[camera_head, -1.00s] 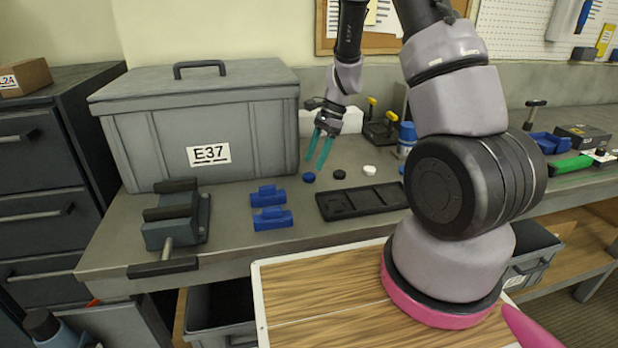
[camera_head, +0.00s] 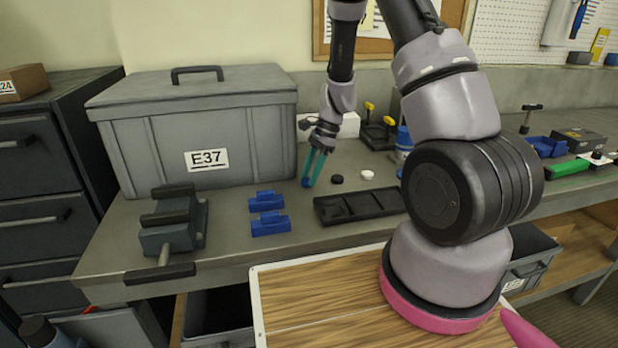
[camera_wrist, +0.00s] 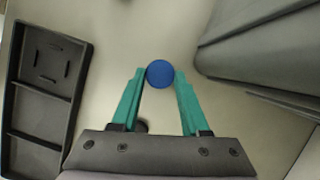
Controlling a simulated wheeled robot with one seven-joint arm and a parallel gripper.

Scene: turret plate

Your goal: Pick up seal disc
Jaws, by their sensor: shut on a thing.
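Three small discs are on the grey workbench: a blue disc (camera_head: 306,183), a black disc (camera_head: 337,179) and a white disc (camera_head: 367,175). I cannot tell by a label which one is the seal disc. My gripper (camera_head: 309,182) points down at the bench with its teal fingers shut on the blue disc. In the wrist view the blue disc (camera_wrist: 160,74) sits between the two fingertips (camera_wrist: 160,78), touched on both sides. The black disc is partly hidden behind a finger in the wrist view (camera_wrist: 141,126).
A black compartment tray (camera_head: 357,218) lies in front of the discs. Two blue blocks (camera_head: 268,212) and a grey vise (camera_head: 172,225) stand to the left. The large grey E37 box (camera_head: 200,135) is close behind my gripper on the left.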

